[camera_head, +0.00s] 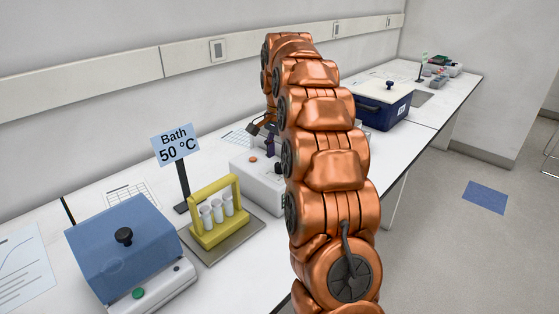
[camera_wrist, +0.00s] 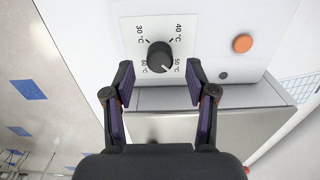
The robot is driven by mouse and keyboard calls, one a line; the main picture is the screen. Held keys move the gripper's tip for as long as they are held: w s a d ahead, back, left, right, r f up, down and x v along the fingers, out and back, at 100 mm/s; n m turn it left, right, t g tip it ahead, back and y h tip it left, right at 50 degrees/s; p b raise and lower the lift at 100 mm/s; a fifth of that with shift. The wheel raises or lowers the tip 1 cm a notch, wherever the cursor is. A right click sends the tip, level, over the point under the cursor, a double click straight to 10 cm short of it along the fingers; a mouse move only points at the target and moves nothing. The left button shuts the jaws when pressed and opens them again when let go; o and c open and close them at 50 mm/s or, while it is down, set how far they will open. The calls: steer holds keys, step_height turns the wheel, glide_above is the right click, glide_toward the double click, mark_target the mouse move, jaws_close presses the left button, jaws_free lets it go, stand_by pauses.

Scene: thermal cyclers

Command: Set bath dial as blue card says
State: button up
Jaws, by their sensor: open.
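The blue card (camera_head: 176,145) reads "Bath 50 °C" and stands on a black post in the head view. The white bath unit (camera_head: 258,182) is partly hidden behind my arm. In the wrist view its black round dial (camera_wrist: 160,56) sits on a plate (camera_wrist: 160,22) marked 30, 40, 50 and 60 °C. A small white mark on the dial points to the lower right, toward 50 °C. My gripper (camera_wrist: 160,68) is open, with one finger on each side of the dial in the picture and clear gaps between. It also shows in the head view (camera_head: 262,128), partly hidden.
An orange button (camera_wrist: 242,43) is right of the dial. In the head view, a yellow rack (camera_head: 215,212) with tubes and a blue-lidded device (camera_head: 125,245) stand to the left. A dark blue box (camera_head: 382,108) stands behind my arm. Printed sheets lie on the white bench.

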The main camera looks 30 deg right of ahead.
mark_target(279, 164)
steer(key=shift+r, duration=2.5)
steer(key=s+a+f+n+g, duration=0.1)
steer(key=s+a+f+n, duration=0.2)
steer(key=s+a+n, duration=0.9)
steer(key=s+a+f+n+g, duration=0.1)
steer(key=s+a+f, duration=0.25)
steer(key=s, duration=0.55)
steer(key=s+a+f+n, duration=0.1)
steer(key=s+a+f, duration=0.25)
steer(key=s, duration=0.55)
steer(key=s+a+f+n+g, duration=0.1)
steer(key=s+a+f, duration=0.3)
steer(key=s, duration=0.5)
step_height(279, 164, up, 15)
steer(key=t+p, duration=0.1)
steer(key=p, duration=1.1)
steer(key=shift+w+a+p, duration=0.3)
steer(key=shift+w, duration=0.15)
